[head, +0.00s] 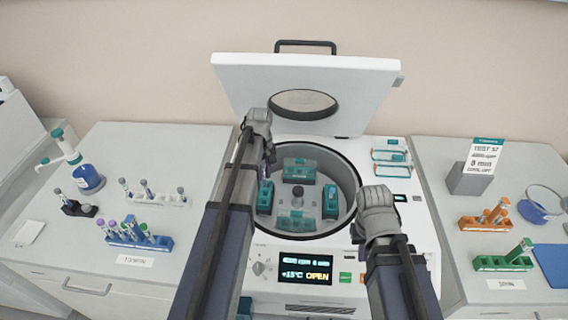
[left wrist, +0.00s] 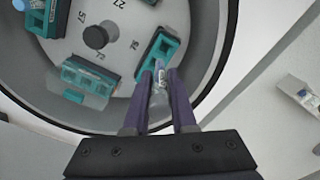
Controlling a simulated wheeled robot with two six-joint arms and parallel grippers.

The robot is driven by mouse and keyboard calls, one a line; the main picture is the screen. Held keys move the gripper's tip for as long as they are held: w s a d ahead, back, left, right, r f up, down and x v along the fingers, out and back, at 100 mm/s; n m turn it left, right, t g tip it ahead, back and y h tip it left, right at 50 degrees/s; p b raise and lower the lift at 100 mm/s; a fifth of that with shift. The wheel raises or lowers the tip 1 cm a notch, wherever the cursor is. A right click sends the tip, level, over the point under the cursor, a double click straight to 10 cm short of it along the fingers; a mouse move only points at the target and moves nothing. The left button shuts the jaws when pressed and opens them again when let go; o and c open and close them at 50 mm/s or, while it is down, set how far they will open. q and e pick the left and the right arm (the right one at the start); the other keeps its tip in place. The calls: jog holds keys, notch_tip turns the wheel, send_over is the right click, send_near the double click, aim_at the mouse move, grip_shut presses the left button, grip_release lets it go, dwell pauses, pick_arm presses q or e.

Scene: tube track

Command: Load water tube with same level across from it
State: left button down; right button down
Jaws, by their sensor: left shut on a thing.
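The open centrifuge (head: 362,222) stands in the middle, with a round rotor chamber and several teal buckets. My left gripper (head: 268,172) is over the chamber's left side, by the left bucket (head: 264,198). In the left wrist view, my left gripper (left wrist: 165,82) is shut on a clear tube (left wrist: 158,98) with a pale label. The tube's far end is at or just above a teal bucket (left wrist: 157,47); I cannot tell if it is inside. Its water level is not readable. My right gripper is at the chamber's front right; its fingers are hidden behind its wrist (head: 378,212).
The raised lid (head: 300,75) stands behind the chamber. On the left bench are a white rack (head: 160,200), a blue rack (head: 138,242) and a dark rack (head: 76,208), all with tubes. An orange rack (head: 485,223) and a green rack (head: 503,264) stand right.

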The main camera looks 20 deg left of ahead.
aim_at(264, 182)
pick_arm(q)
jog(key=w+n, duration=0.1)
jog(key=w+a+f+b, duration=0.1)
jog(key=w, duration=0.1)
jog(key=shift+a+f+n, duration=0.2)
jog(key=shift+n, duration=0.2)
pick_arm(e)
jog(key=shift+f, duration=0.7)
